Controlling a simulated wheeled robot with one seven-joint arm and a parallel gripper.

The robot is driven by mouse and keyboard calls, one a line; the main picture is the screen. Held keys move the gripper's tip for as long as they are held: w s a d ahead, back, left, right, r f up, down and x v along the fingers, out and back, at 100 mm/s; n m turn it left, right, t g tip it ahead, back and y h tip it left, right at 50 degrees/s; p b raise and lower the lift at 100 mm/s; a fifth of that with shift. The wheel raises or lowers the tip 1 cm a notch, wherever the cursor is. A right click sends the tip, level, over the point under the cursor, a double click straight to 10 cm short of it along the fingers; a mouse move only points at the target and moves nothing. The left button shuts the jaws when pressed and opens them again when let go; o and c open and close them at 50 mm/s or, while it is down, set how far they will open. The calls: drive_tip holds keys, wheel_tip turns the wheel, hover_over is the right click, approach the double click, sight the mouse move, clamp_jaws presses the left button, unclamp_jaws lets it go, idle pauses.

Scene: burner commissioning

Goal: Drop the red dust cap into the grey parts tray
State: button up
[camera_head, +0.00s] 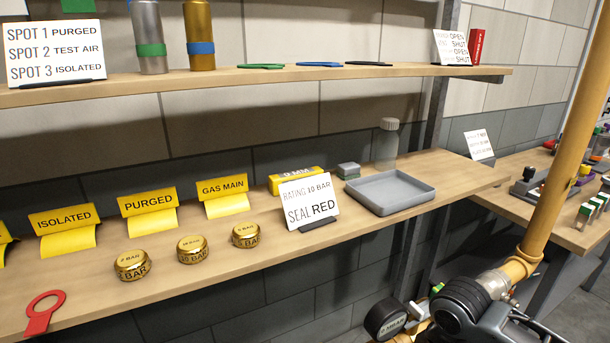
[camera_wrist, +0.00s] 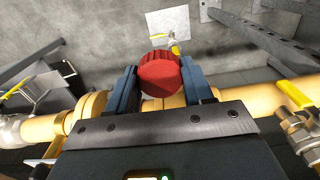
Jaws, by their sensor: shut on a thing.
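In the wrist view my gripper (camera_wrist: 160,88) is shut on the red dust cap (camera_wrist: 160,75), a round ribbed cap held between the two dark blue fingers. The yellow pipe (camera_wrist: 255,98) runs across behind it; I cannot tell whether the cap touches the pipe. The grey parts tray (camera_head: 390,191) is shallow and empty, at the right part of the lower shelf in the head view. My arm is low at the right there, beside the yellow pipe (camera_head: 563,140) and well away from the tray. The cap and fingertips are not clear in the head view.
Brass caps (camera_head: 191,249) and a red tag (camera_head: 44,313) lie further left. The upper shelf (camera_head: 250,76) overhangs the back. A side bench (camera_head: 540,205) holds small parts.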

drive_tip(key=s+f+m, duration=0.1)
drive_tip(key=s+a+f+m, duration=0.1)
drive_tip(key=f+m, duration=0.1)
drive_tip(key=s+f+m, duration=0.1)
drive_tip(key=f+m, duration=0.1)
drive_tip(key=shift+a, duration=0.2)
drive_tip(key=shift+w, duration=0.1)
